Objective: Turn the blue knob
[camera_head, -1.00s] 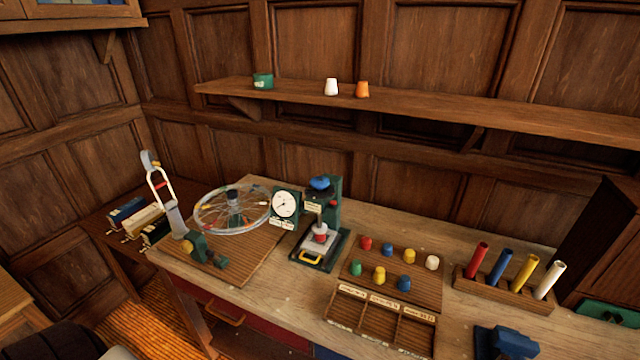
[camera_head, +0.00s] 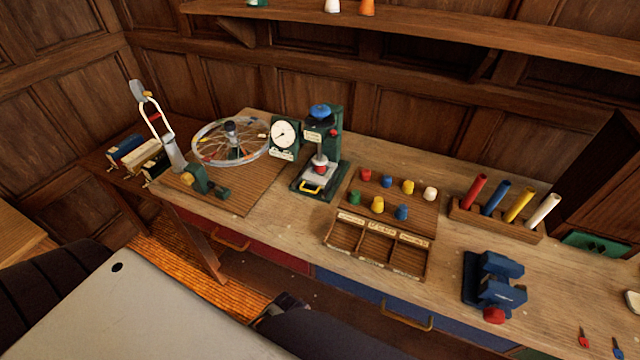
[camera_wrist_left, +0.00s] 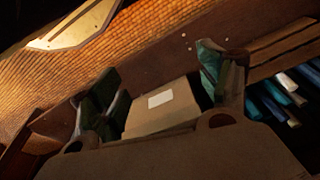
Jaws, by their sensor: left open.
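A round blue knob (camera_head: 320,111) sits on top of a small green press (camera_head: 331,150) at the back of the bench in the head view. Under the press head a red piece (camera_head: 320,168) stands on a pale plate. My left gripper (camera_wrist_left: 155,78) shows in the left wrist view with its two fingers apart and nothing seen between them. It points at a dim area with wooden surfaces, and the knob is not in that view. The head view does not clearly show the left gripper. My right gripper is not in view.
A dial gauge (camera_head: 284,134) and a spoked wheel (camera_head: 231,142) stand left of the press. Right of it are coloured pegs (camera_head: 377,205), a sectioned tray (camera_head: 376,252), a rack of tubes (camera_head: 495,219) and a blue vise (camera_head: 493,284). A shelf (camera_head: 430,32) runs above.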

